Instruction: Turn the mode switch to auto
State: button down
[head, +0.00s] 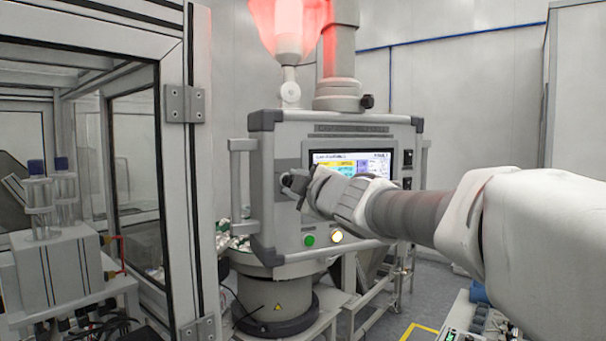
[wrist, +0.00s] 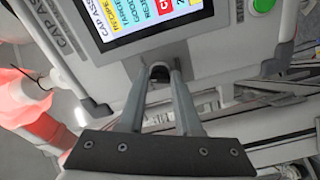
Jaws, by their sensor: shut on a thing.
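The grey control panel (head: 284,215) stands upright, with a lit screen (head: 375,158) on its front. My gripper (head: 291,184) is at the panel's left side, left of the screen. In the wrist view, the two fingers of my gripper (wrist: 160,78) close in on a small dark knob (wrist: 158,69) on the panel face, which appears to be the mode switch. The fingers are shut on it, one on each side. Its pointer and any position labels cannot be made out. In the head view my gripper hides the knob.
A glazed machine frame (head: 190,180) stands at left. A grey handle (head: 238,185) runs along the panel's left edge.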

jog(key=shift+m+p, duration=1.2)
jog(key=shift+m, duration=1)
jog(key=c, duration=0.6)
grip_release()
jog(key=v, duration=1.7)
jog(key=shift+s+p, duration=0.25)
jog(key=shift+p, duration=0.2)
jog(key=shift+d, duration=0.15)
